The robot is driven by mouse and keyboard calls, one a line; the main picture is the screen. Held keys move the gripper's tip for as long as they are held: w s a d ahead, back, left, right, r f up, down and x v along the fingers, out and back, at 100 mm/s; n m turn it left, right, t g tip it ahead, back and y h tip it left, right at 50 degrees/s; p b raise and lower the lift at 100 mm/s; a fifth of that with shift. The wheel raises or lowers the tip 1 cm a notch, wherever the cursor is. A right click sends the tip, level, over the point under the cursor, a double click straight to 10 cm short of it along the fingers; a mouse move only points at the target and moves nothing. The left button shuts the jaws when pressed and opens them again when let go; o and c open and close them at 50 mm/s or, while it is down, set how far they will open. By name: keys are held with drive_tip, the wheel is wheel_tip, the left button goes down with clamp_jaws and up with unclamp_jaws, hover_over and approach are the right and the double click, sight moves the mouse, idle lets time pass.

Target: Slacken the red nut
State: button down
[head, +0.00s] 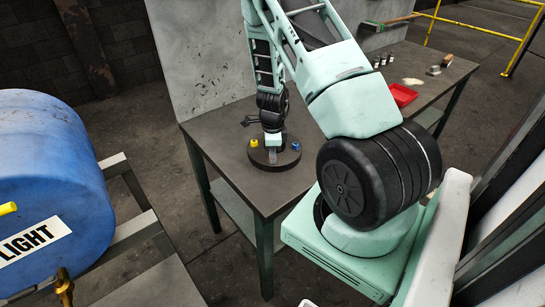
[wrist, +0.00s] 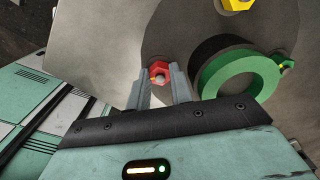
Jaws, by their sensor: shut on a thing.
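The red nut (wrist: 159,71) sits on a round dark disc (wrist: 180,32) in the wrist view. My gripper (wrist: 160,78) has one finger on each side of the nut and is shut on it. In the head view my gripper (head: 272,150) points down at the disc (head: 262,159) on the table, and it hides the red nut there. A yellow nut (head: 254,142) and a blue nut (head: 295,146) stand on the disc to either side of the gripper. The yellow nut also shows at the top of the wrist view (wrist: 236,4).
A red tray (head: 403,95) and several small items stand further along the table (head: 232,180). A grey panel (head: 195,60) rises behind it. A blue tank (head: 45,160) is at left.

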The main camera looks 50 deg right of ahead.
drive_tip(key=n+b, duration=0.2)
drive_tip(key=n, duration=0.2)
drive_tip(key=shift+f+n, duration=0.15)
drive_tip(key=shift+n, duration=0.15)
drive_tip(key=n+b, duration=0.2)
drive_tip(key=n, duration=0.1)
drive_tip(key=shift+n, duration=0.4)
drive_tip(key=n+b, duration=0.1)
drive_tip(key=n, duration=0.2)
drive_tip(key=n+b, duration=0.2)
drive_tip(key=n, duration=0.3)
drive_tip(key=n+b, duration=0.1)
drive_tip(key=n, duration=0.8)
drive_tip(key=shift+r+n, duration=0.2)
drive_tip(key=shift+n, duration=0.2)
drive_tip(key=shift+n+p, duration=0.5)
drive_tip(key=shift+n, duration=1.1)
